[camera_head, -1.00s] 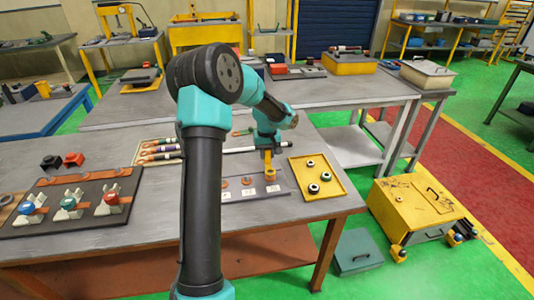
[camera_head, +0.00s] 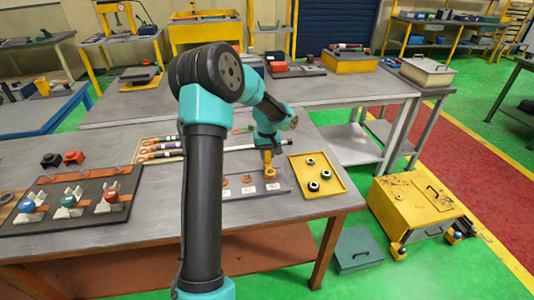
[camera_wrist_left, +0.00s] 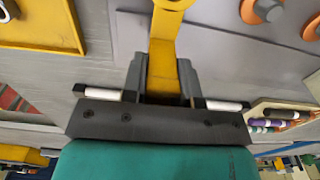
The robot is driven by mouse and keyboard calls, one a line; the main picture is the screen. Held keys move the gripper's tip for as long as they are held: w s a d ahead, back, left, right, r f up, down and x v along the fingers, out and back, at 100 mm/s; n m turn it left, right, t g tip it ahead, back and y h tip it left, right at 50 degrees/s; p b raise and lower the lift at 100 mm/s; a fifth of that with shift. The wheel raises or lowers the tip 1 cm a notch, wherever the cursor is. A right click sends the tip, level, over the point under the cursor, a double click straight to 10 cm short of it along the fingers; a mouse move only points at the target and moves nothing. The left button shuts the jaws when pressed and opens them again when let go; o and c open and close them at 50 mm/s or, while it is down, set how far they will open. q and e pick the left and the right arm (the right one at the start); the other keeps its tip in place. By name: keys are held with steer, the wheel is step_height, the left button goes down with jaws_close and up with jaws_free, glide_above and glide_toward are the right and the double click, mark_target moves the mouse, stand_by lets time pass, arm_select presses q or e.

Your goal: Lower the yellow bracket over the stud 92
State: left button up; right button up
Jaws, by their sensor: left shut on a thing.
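The yellow bracket (camera_head: 269,171) hangs from my left gripper (camera_head: 267,152), over the right part of a grey plate with white labels (camera_head: 246,191). In the left wrist view the jaws of my left gripper (camera_wrist_left: 165,88) are shut on the bracket's shank (camera_wrist_left: 162,60), and its rounded end (camera_wrist_left: 172,4) is cut off by the top edge. The stud under the bracket is hidden, and I cannot tell whether they touch. Orange rings with dark-and-white studs (camera_wrist_left: 268,10) lie beside it in that view. My right gripper is not in view.
A yellow tray (camera_head: 335,189) with several dark rings stands close to the right of the bracket. Long coloured-handled tools (camera_head: 160,148) lie behind to the left. A dark board with coloured parts (camera_head: 80,190) is at the far left of the bench.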

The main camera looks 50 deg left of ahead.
arm_select(q)
steer(key=shift+f, duration=0.6)
stand_by(0.9)
steer(key=o, duration=1)
steer(key=shift+r, duration=0.1)
steer(key=shift+r, duration=3.4)
